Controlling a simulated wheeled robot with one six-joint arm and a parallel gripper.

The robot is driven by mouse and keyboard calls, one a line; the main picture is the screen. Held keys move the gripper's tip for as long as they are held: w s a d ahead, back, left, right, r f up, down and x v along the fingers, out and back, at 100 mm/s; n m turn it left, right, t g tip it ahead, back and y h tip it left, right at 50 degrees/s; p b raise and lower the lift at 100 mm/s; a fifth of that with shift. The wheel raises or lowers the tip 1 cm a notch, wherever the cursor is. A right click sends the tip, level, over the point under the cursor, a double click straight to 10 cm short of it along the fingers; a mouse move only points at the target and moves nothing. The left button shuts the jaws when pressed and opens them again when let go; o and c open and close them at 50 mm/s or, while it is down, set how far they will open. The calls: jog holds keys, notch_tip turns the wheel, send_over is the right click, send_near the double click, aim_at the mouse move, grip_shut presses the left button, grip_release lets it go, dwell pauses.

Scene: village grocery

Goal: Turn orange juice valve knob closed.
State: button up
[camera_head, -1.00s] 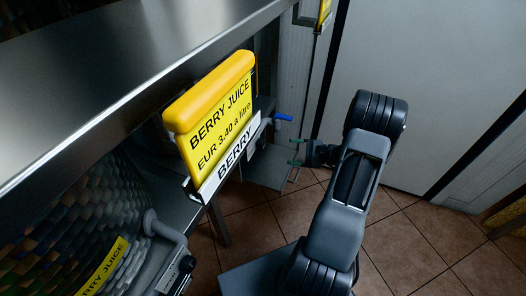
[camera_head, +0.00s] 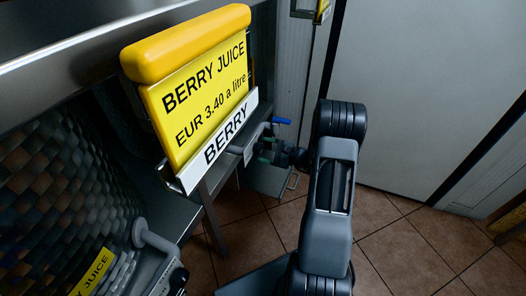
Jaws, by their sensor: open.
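No label reading orange is in view, so I cannot tell which valve is the orange juice one. A blue lever-like handle (camera_head: 281,121) shows just beyond the berry sign, above a grey pipe-like fitting (camera_head: 238,150). My gripper (camera_head: 266,150) is open, its two green-tipped fingers pointing left at this fitting, just below the blue handle. I cannot tell whether the fingers touch anything. The rest of that valve is hidden behind the sign.
A yellow berry juice sign (camera_head: 203,88) with a white strip stands large at the left, close to my gripper. A metal counter (camera_head: 90,62) and a dark patterned tank (camera_head: 50,185) lie left. A pale door (camera_head: 430,80) stands behind; the tiled floor (camera_head: 410,245) is clear at right.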

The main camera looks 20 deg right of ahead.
jog(key=shift+w+a, duration=0.45)
jog(key=c, duration=0.9)
